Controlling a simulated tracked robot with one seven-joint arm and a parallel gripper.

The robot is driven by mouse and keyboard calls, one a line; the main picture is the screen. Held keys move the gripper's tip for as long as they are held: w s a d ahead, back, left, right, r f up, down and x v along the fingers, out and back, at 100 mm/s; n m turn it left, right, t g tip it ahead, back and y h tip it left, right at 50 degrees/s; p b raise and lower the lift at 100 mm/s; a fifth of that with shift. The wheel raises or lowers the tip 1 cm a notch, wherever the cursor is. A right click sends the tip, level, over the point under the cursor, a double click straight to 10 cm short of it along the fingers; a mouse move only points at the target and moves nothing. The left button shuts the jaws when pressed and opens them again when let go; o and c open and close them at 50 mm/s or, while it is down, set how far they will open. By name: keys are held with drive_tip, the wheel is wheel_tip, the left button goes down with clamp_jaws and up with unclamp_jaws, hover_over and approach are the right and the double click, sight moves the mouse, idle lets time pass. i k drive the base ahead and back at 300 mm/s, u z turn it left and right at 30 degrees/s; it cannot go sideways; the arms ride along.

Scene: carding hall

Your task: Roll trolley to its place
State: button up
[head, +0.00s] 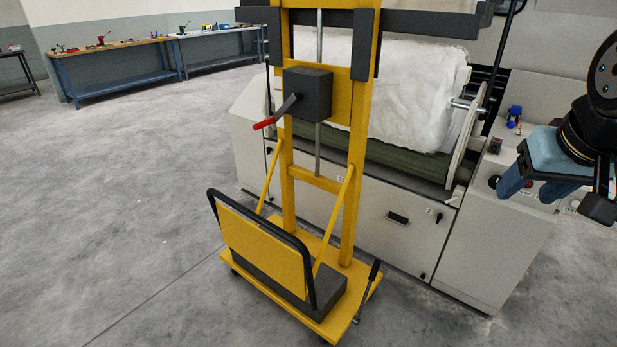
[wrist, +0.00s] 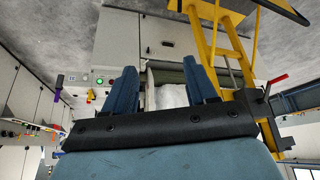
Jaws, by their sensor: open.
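A yellow trolley (head: 333,185) with a tall mast stands on the floor in front of the carding machine. It has a flat base, a black push handle (head: 310,268), a dark crank box (head: 307,94) with a red-tipped handle, and a small lever (head: 367,290) at the base's right corner. Dark arms at its top reach over the white roll. My gripper (head: 540,190) is at the right of the head view, beside the machine and apart from the trolley. In the wrist view its blue fingers (wrist: 162,85) are spread and empty, with the trolley frame (wrist: 222,50) at upper right.
The pale carding machine (head: 375,215) stands right behind the trolley and bears a large white fibre roll (head: 410,95). Its control panel (head: 515,185) lies below my gripper. Blue-legged workbenches (head: 115,75) line the far left wall. The floor (head: 110,200) at left is clear.

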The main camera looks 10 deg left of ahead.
sight(321, 284)
drive_tip(key=k, duration=1.35)
drive_tip(key=u, duration=0.25)
drive_tip(key=i, duration=0.65)
drive_tip(key=u, duration=0.95)
drive_tip(key=i, duration=1.55)
drive_tip(key=z, duration=0.3)
